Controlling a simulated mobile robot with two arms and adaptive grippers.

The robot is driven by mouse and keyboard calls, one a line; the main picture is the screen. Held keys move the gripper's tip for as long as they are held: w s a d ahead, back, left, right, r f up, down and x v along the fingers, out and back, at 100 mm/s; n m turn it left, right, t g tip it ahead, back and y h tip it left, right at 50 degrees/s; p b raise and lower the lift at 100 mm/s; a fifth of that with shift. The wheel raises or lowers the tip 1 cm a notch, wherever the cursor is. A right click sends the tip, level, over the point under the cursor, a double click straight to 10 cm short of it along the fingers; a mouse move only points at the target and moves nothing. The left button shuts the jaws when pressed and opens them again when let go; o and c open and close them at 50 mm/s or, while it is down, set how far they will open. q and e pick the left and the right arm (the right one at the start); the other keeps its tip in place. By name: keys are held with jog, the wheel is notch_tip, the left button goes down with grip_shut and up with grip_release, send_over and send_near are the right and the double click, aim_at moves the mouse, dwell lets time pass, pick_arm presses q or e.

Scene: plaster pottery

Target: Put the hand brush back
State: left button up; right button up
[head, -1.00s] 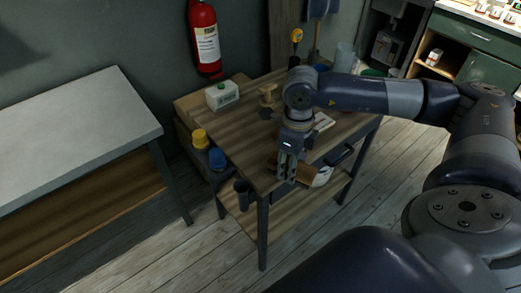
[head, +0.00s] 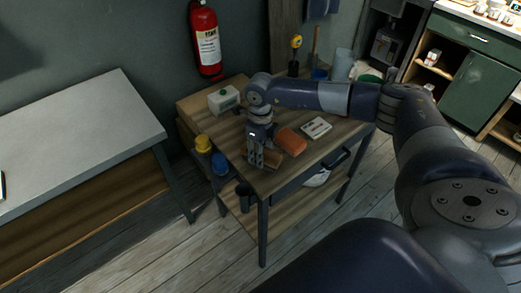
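My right gripper (head: 257,158) comes in from the right and points down at the near left part of the wooden worktable (head: 327,150). A small brown piece, which looks like the hand brush (head: 273,158), shows at the right side of its fingers. The fingers appear shut on it, low over the tabletop; they hide part of it, and I cannot tell whether it touches the wood. My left gripper is not in view.
A pale flat box (head: 316,128) lies right of the block. A grey table (head: 80,135) stands left.

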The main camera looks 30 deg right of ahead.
jog(key=shift+f, duration=0.2)
jog(key=shift+f+b, duration=0.2)
jog(key=shift+b, duration=0.1)
jog(key=o, duration=1)
jog(key=shift+r, duration=0.1)
jog(key=shift+r+p, duration=0.2)
jog(key=shift+p, duration=0.1)
jog(key=shift+w+r+b, duration=0.1)
jog(key=shift+r+b, duration=0.2)
jog(key=shift+r, duration=0.1)
notch_tip(320, 180, up, 10)
jog(key=b, duration=0.2)
jog(key=shift+f+b, duration=0.2)
jog(key=shift+b, duration=0.1)
jog(key=shift+r, duration=0.8)
